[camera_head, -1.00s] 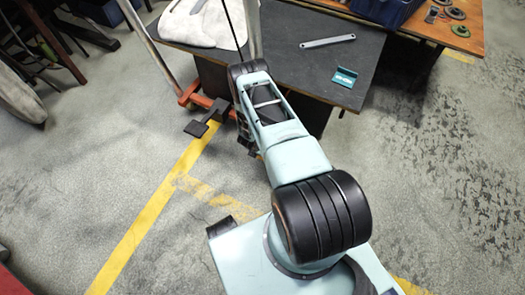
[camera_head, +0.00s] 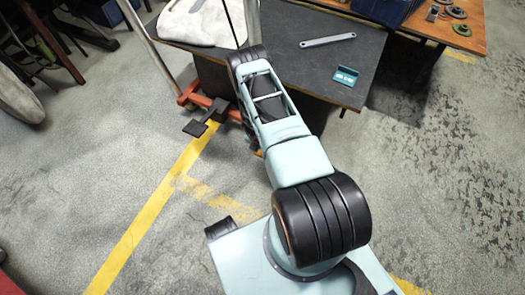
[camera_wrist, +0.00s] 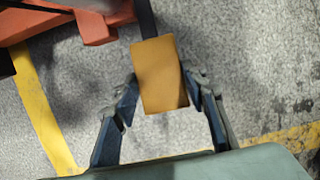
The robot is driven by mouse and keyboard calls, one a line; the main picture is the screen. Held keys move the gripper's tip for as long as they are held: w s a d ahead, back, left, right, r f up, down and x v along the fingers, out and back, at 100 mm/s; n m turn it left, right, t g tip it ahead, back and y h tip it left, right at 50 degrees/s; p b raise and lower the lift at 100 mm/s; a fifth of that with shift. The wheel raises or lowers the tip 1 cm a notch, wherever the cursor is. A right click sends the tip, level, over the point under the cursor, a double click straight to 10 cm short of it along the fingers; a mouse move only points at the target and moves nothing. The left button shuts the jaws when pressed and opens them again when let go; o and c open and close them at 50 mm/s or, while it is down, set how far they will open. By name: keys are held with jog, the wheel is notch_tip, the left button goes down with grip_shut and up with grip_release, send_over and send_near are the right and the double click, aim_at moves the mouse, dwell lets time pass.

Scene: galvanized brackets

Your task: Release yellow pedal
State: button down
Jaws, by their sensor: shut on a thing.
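The yellow pedal (camera_wrist: 160,75) is a flat, orange-yellow rectangular plate in the middle of the wrist view. A dark lever (camera_wrist: 146,20) runs from its top edge. My gripper (camera_wrist: 160,87) is shut on the pedal, with one dark finger at its left edge and one at its right edge. In the head view my arm hides the gripper and most or all of this pedal. A separate black pedal (camera_head: 195,128) shows there, just left of my arm, beside an orange-red base frame (camera_head: 190,97).
A dark-topped bench (camera_head: 300,75) stands beyond my arm, with a flat metal bar (camera_head: 328,40) and a teal bracket (camera_head: 345,76) on it. A yellow floor line (camera_head: 150,210) runs to the lower left. The floor at right is clear.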

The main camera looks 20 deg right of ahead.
jog(key=c, duration=1.2)
grip_release()
jog(key=shift+o, duration=0.2)
jog(key=shift+r, duration=0.1)
jog(key=v, duration=1.2)
jog(key=shift+d, duration=0.1)
